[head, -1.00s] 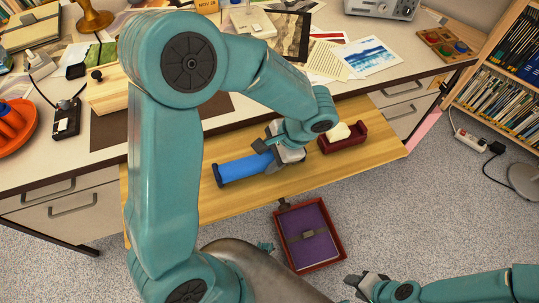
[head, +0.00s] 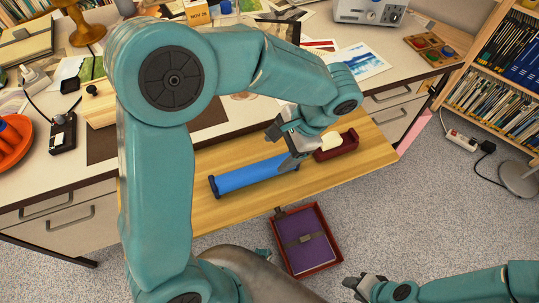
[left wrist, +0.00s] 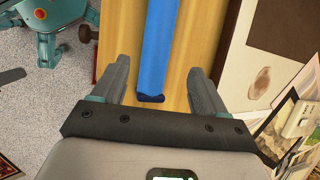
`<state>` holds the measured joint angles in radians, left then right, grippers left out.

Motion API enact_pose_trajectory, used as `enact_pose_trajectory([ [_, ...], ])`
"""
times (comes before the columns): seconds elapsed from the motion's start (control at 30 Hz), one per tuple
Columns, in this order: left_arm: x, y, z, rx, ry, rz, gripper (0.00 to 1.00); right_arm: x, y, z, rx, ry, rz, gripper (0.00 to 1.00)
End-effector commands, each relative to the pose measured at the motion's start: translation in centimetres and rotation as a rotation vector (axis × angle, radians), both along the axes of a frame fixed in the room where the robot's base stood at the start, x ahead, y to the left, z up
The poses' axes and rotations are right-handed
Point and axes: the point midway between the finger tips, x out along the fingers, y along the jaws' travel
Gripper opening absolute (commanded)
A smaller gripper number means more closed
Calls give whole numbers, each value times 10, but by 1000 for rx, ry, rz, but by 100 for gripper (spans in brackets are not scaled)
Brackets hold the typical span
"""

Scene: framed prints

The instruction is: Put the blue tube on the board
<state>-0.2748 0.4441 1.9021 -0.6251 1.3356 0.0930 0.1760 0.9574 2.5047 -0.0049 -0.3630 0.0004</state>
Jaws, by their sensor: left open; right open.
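The blue tube (head: 250,176) with dark end caps lies on the light wooden board (head: 225,211) along the front of the desk. My left gripper (head: 279,150) is open at the tube's right end and partly hides it. In the left wrist view, the tube (left wrist: 157,45) runs between the open fingers of my left gripper (left wrist: 158,68), with clear space on both sides and its near end cap in sight. My right gripper (head: 354,286) is open and empty, low over the floor at bottom right.
A dark red tape dispenser (head: 337,146) stands on the board right of the tube, close to my left gripper. A red tray with a purple book (head: 306,246) is below the board's front edge. The board's left front part is bare. Prints and papers cover the desk behind.

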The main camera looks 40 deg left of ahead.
Motion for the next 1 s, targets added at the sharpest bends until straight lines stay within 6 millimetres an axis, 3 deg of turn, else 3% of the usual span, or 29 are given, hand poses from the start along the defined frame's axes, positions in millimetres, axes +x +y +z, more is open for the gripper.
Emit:
enact_pose_trajectory([
  [0.1,4,-7,18,-1,-2,0,73,0,0,5,0,0,0,43],
  [0.23,6,-10,26,0,0,0,73,0,0,6,0,0,0,43],
  [1.0,5,-11,27,0,1,1,73,0,0,6,0,0,0,43],
])
